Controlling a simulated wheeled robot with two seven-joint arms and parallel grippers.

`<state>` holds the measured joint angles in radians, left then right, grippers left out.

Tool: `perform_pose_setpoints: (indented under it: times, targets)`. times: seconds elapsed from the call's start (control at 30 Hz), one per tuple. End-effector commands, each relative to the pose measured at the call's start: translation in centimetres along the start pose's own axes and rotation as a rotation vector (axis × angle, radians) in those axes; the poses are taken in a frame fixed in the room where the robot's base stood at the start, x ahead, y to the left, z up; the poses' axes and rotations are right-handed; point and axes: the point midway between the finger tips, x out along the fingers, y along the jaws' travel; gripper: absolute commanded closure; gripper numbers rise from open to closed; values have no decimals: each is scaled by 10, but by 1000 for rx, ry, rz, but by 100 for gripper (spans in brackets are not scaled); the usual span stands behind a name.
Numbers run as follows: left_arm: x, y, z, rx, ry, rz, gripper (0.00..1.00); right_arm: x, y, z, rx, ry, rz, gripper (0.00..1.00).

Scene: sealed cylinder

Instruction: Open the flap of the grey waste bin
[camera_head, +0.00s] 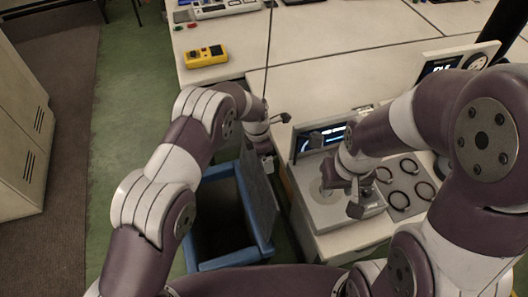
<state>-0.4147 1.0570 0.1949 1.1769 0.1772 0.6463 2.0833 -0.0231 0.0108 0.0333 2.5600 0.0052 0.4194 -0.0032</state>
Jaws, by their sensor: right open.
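The waste bin (194,228) stands on the floor at lower centre. It shows blue walls and rim around a dark open inside. Its grey flap (259,205) stands raised, roughly upright, along the bin's right side. My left gripper (266,152) is at the top of the flap, small and partly hidden by its own wrist; I cannot tell whether it touches the flap or whether its jaws are apart. My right gripper (345,194) is open above the light-coloured instrument on the table, right of the bin and apart from it.
The instrument (302,171) with a small screen sits at the table corner close to the bin. Several black rings (396,199) lie to its right. A yellow meter (206,56) lies on the back table (325,62). Green floor (130,110) is clear at left, before a cabinet (22,130).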

Motion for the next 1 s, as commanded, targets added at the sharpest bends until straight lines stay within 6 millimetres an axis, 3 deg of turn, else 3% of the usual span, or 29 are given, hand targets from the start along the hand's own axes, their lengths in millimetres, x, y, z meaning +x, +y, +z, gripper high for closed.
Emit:
perform_pose_setpoints:
  times: [0.13,0.27,0.6,0.7,1.0]
  targets:
    - [-1,0,-1,-1,2,-2,0,2,0,0,0,0,0,57]
    - [-17,1,0,-1,-1,3,0,8,0,1,0,0,0,57]
    - [-100,-1,0,0,-2,4,0,30,0,4,0,0,0,57]
    - [-116,-1,0,0,-1,3,0,32,0,4,0,0,0,57]
    - [-128,-2,0,0,1,1,0,32,0,4,0,0,0,57]
